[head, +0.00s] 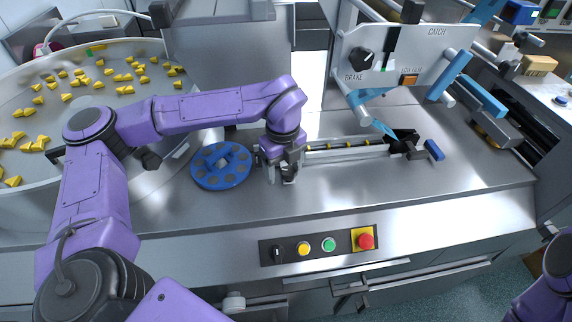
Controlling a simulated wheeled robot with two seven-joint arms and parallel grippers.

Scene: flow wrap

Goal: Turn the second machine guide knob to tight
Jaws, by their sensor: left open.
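My left gripper (280,178) points down just above the steel worktop, at the left end of the feed channel (345,148). It is open. The gripper covers the channel's near left end, and I cannot make out a guide knob there or whether the fingers touch one. A black knob labelled BRAKE (362,58) is on the upright white panel, well away from the gripper. A black selector knob (278,254) is on the front control strip. My right gripper is out of view; only part of my right arm shows at the bottom right.
A blue disc with holes (222,166) lies just left of the gripper. A large round bowl (150,185) with several yellow pieces (70,72) stands at the left. A red stop button (365,240) is in front. Bare worktop (380,190) lies right of the gripper.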

